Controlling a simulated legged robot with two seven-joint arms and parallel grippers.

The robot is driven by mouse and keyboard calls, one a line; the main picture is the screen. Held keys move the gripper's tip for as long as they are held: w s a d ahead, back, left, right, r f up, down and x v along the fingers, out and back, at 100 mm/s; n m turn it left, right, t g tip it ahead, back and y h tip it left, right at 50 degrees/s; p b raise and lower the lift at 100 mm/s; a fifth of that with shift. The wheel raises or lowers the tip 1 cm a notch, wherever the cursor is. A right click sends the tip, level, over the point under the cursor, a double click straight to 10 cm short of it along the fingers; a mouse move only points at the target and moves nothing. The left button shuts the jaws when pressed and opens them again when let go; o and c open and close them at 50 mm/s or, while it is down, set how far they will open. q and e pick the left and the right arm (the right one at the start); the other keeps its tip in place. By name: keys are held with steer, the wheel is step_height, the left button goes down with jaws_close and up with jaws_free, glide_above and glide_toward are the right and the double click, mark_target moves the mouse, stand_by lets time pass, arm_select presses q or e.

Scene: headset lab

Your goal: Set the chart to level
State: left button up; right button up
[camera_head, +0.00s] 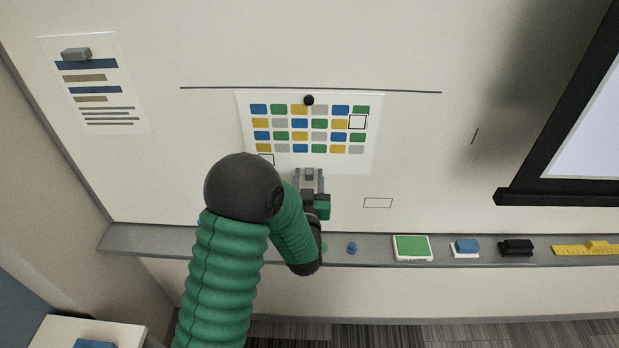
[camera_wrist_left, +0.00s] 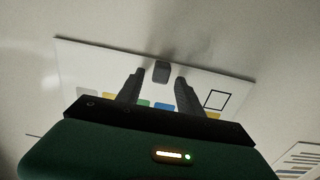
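The chart (camera_head: 308,129) is a white sheet with rows of coloured blocks on the whiteboard, with a round black magnet (camera_head: 308,100) at its top middle. A long dark line (camera_head: 220,88) runs just above it, and the chart's top edge looks nearly parallel to it. In the left wrist view the chart (camera_wrist_left: 90,63) lies beyond the fingers, with a small grey block (camera_wrist_left: 161,72) at its edge. My left gripper (camera_head: 309,181) is at the chart's bottom edge, fingers apart on either side of the grey block; contact is unclear. My right gripper is out of view.
A tray ledge (camera_head: 160,239) runs below the board, carrying a green pad (camera_head: 412,247), a blue eraser (camera_head: 466,246), a black item (camera_head: 516,247) and a yellow ruler (camera_head: 580,250). A clipped notice (camera_head: 95,90) hangs left; a black-framed screen (camera_head: 560,197) is right.

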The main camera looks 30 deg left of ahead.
arm_select(q)
steer(key=shift+s, duration=0.15)
steer(key=p+v, duration=1)
steer(key=v, duration=0.6)
steer(key=shift+s+d+p, duration=0.3)
steer(key=shift+d+p, duration=0.05)
steer(key=shift+p, duration=0.05)
steer(key=shift+a, duration=0.2)
